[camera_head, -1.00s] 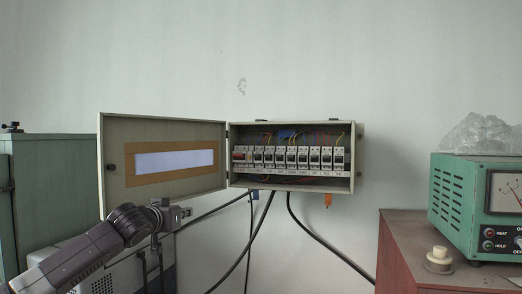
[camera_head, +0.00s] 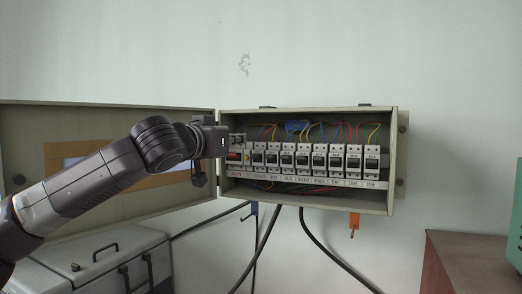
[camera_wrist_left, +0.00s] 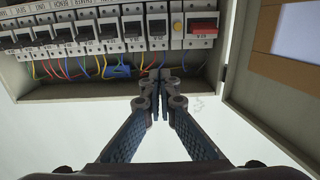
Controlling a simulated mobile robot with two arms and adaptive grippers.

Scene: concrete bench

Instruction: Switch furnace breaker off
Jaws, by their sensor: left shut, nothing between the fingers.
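A row of breakers (camera_head: 302,160) stands in an open grey metal box on the wall. They are white with black toggles, and a wider unit with a red switch (camera_head: 235,156) is at the left end. The label strip (camera_head: 300,180) is too small to read surely, so I cannot tell which one is the furnace breaker. My left gripper (camera_head: 221,143) is raised at the box's left edge. In the left wrist view, where the box appears upside down, its fingertips (camera_wrist_left: 158,84) are together and empty, in front of the wiring side of the row. My right gripper is not in view.
The box door (camera_head: 110,195) hangs open to the left, behind my left arm. Coloured wires (camera_head: 350,130) run above the breakers. Black cables (camera_head: 320,245) hang below the box. A grey case (camera_head: 95,265) stands at lower left, a red cabinet (camera_head: 465,265) at lower right.

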